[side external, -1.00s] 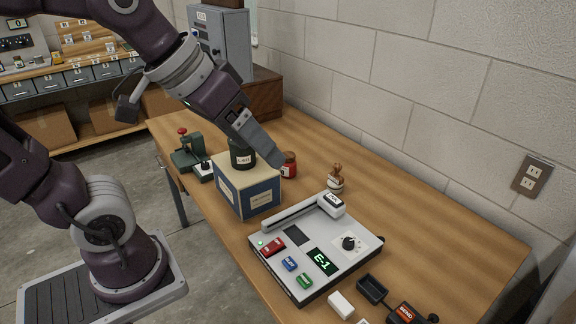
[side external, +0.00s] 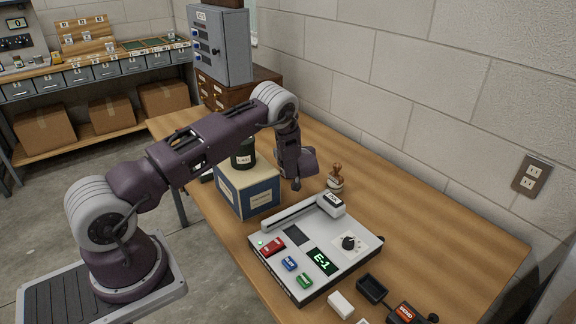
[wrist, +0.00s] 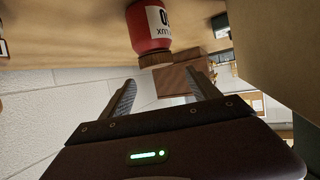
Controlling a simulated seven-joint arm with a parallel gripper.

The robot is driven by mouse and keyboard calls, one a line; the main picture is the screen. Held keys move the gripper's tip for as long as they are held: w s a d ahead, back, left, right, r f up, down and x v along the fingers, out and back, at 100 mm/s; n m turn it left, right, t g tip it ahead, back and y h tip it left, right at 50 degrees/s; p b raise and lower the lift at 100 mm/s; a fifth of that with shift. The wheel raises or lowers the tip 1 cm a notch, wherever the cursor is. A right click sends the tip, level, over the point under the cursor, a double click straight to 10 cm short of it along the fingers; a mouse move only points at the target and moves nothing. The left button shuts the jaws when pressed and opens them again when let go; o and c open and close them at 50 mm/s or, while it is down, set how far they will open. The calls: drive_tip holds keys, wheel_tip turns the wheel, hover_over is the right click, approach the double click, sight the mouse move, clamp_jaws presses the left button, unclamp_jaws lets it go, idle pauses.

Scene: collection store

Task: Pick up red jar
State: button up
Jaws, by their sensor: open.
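The red jar (wrist: 150,28) shows at the top of the wrist view, upside down in the picture, with a white label and a brown lid. It stands on the wooden table. My gripper (wrist: 160,76) is open and empty, its two fingers apart with the jar's lid just beyond the tips; I see no contact. In the side view my gripper (side external: 294,180) hangs low behind the blue and cream box (side external: 248,190), and the jar is hidden behind it.
A dark green jar (side external: 242,154) stands on the box. A wooden-handled stamp (side external: 335,178) is right of my gripper. A grey console (side external: 345,245) with buttons lies in front. The table (side external: 430,215) is clear to the right, towards the wall.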

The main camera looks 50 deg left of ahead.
wheel_tip(320, 180, down, 2)
drive_tip(key=shift+a+f, duration=0.1)
drive_tip(key=shift+f, duration=0.1)
drive_tip(key=x, duration=0.4)
drive_tip(key=shift+w+a+f, duration=0.2)
drive_tip(key=shift+a+f, duration=0.05)
drive_tip(key=shift+a, duration=0.05)
drive_tip(key=shift+r, duration=0.1)
clamp_jaws()
